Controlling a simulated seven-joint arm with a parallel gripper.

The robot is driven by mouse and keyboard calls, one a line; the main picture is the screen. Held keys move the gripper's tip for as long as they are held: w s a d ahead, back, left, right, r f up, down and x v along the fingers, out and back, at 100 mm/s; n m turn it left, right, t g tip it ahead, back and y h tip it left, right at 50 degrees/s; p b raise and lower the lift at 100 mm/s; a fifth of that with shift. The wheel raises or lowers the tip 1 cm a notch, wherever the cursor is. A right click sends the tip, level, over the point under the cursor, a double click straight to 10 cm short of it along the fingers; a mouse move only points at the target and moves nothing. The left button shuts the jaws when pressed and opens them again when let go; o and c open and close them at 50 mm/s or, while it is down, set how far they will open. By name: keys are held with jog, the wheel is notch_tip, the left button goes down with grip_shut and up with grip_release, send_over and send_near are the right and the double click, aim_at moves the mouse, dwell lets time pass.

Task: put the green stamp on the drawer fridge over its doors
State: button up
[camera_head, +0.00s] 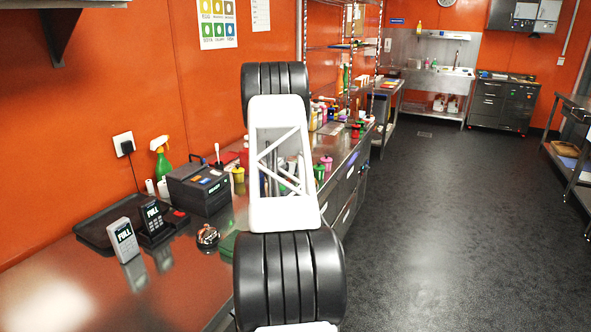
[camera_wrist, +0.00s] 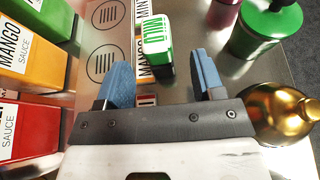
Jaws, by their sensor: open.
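In the wrist view, a small block with a green and white top and a dark lower part, which looks like the green stamp (camera_wrist: 157,36), stands on the steel counter beyond my fingertips. My gripper (camera_wrist: 162,75) is open and empty. Its two blue fingers are spread, with the stamp ahead and roughly between their lines. I cannot make out the stamp in the head view, where my arm covers part of the counter. A long steel counter unit (camera_head: 347,215) with drawer-like fronts runs along the left wall. I cannot tell whether it is the drawer fridge.
Green, orange and red sauce containers (camera_wrist: 35,70) line the left of the wrist view. A green-lidded container (camera_wrist: 262,38) and a gold round object (camera_wrist: 272,112) stand close on the right. A dark drawer unit (camera_head: 500,103) stands at the back. The floor (camera_head: 450,230) is clear.

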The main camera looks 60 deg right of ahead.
jog(key=shift+x, duration=2.6)
jog(key=shift+c, duration=0.2)
jog(key=c, duration=1)
jog(key=shift+c, duration=0.2)
jog(key=shift+r, duration=0.15)
notch_tip(320, 180, up, 18)
jog(key=shift+w, duration=0.1)
